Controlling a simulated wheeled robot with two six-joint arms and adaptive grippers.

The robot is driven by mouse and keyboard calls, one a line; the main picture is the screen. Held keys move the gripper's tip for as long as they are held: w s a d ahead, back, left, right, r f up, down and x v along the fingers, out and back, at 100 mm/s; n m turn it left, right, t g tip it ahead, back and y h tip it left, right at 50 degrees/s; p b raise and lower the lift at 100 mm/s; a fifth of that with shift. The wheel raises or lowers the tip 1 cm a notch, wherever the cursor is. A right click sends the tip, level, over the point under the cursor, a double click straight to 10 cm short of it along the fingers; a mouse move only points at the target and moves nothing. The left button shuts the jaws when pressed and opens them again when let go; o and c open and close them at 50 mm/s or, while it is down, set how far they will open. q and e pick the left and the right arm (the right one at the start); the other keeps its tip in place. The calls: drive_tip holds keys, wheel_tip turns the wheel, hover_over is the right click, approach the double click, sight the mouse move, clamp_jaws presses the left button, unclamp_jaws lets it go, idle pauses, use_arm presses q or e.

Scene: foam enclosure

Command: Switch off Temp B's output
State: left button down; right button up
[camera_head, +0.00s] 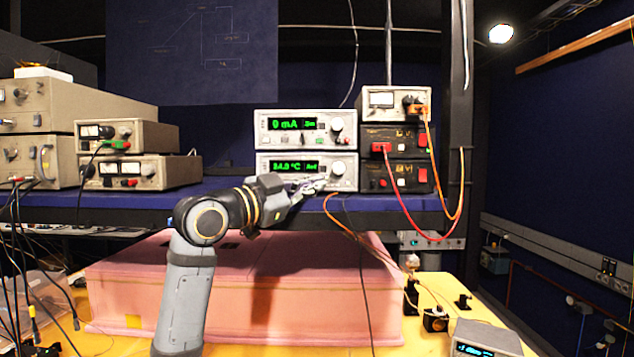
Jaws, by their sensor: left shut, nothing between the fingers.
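Two white controllers with green displays are stacked on the blue shelf. The upper one (274,141) reads 0 mA. The lower one (270,179) shows a temperature that looks like 24.0 °C, with a short word beside it too small to read surely. A knob (338,167) sits at its right. No Temp B label is readable. My left gripper (321,183) is shut and empty, its tips at the lower controller's front, below the display and left of the knob. It covers the lower part of that panel. I cannot tell whether the tips touch it. My right gripper is not in view.
Black power supplies (393,178) with red and orange leads stand close at the right, the leads hanging below the shelf edge (400,208). Grey instruments (140,172) stand at the left. A pink foam enclosure (120,290) fills the space below the shelf.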

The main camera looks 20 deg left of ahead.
use_arm(q)
drive_tip(key=shift+w+a, duration=0.1)
drive_tip(key=shift+w, duration=0.25)
idle(0.7)
idle(0.4)
drive_tip(key=shift+s+d, duration=0.2)
drive_tip(key=shift+s, duration=0.5)
drive_tip(key=s, duration=0.2)
drive_tip(key=s+d+b, duration=0.1)
drive_tip(key=s, duration=0.1)
drive_tip(key=shift+s+d, duration=0.2)
drive_tip(key=shift+s, duration=0.2)
idle(0.3)
